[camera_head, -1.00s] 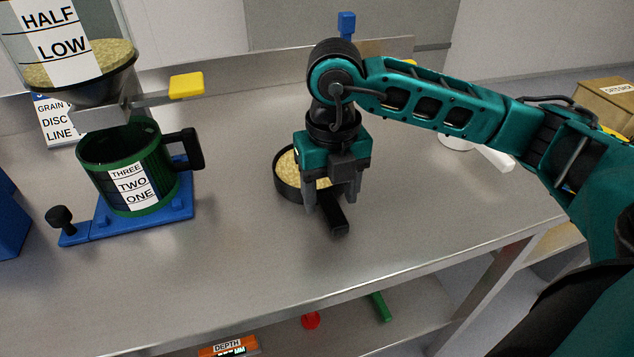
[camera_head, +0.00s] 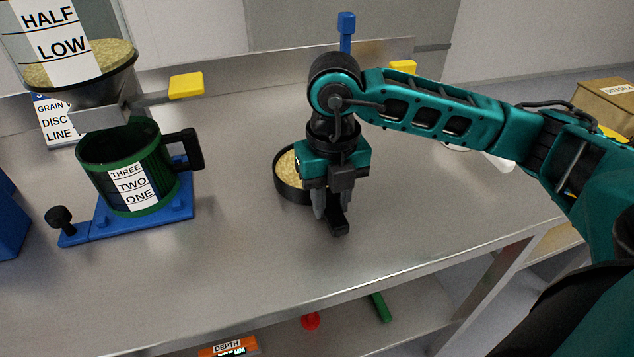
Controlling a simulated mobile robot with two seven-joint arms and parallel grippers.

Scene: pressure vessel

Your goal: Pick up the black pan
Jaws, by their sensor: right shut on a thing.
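The black pan (camera_head: 290,192) stands on the steel table (camera_head: 240,245), right of the middle. It is round, with grain-coloured contents (camera_head: 286,166) inside. Its short black handle (camera_head: 338,222) points toward the table's front edge. My right gripper (camera_head: 332,212) points down over the handle, with its fingers shut on it. The gripper body hides the right part of the pan and most of the handle. The pan appears to rest on the table. My left gripper is not in view.
A green mug (camera_head: 125,175) with a black handle sits on a blue base (camera_head: 90,228) at left, under a hopper (camera_head: 75,60) with a yellow lever (camera_head: 187,85). A lower shelf holds a red object (camera_head: 311,321) and a green one (camera_head: 380,307). The table's front middle is clear.

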